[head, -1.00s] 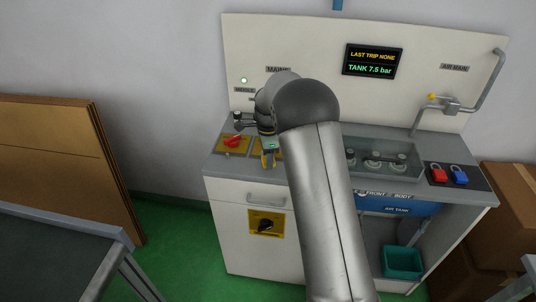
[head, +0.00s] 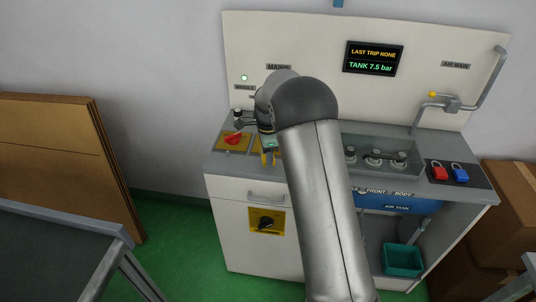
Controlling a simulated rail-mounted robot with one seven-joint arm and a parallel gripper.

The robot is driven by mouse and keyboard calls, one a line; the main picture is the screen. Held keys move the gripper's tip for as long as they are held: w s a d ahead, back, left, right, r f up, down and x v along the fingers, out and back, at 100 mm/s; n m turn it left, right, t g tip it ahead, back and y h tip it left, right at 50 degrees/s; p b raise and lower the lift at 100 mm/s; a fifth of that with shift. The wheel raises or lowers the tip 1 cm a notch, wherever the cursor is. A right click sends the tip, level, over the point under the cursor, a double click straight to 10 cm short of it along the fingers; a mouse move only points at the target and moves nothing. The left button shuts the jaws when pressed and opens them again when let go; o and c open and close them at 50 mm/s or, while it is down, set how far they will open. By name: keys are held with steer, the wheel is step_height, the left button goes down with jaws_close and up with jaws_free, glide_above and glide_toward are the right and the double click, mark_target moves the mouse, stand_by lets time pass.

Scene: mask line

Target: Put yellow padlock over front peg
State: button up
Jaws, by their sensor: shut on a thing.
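My gripper (head: 268,158) is over the left part of the counter, close to the front edge, pointing down. It is shut on the yellow padlock (head: 264,159), of which only small yellow bits show at the fingertips. I cannot make out the front peg. A FRONT label (head: 376,191) is on the counter's front edge, right of my arm. My arm hides the middle of the counter.
A clear-covered tray (head: 385,172) with several dark-topped fittings lies right of my arm. A pipe with a yellow-knobbed valve (head: 452,103) stands at the back right.

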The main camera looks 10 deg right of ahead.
steer(key=shift+f+b, duration=0.75)
steer(key=shift+f, duration=0.6)
stand_by(1.0)
stand_by(0.3)
steer(key=o, duration=1)
steer(key=shift+r, duration=0.1)
steer(key=shift+w+r, duration=0.1)
steer(key=shift+r, duration=0.15)
step_height(320, 180, up, 17)
steer(key=b, duration=0.1)
steer(key=s+n, duration=0.9)
steer(key=s, duration=0.9)
steer(key=s+f+n, duration=0.2)
steer(key=s+n, duration=0.1)
steer(key=s, duration=0.4)
steer(key=s+a+f+n, duration=0.1)
steer(key=s+f+n, duration=0.2)
steer(key=s, duration=0.3)
steer(key=s+a+f+n, duration=0.1)
steer(key=s+f+n, duration=0.1)
steer(key=s, duration=0.5)
steer(key=shift+s+f+n, duration=0.25)
steer(key=shift+s+n, duration=0.05)
steer(key=shift+n, duration=0.6)
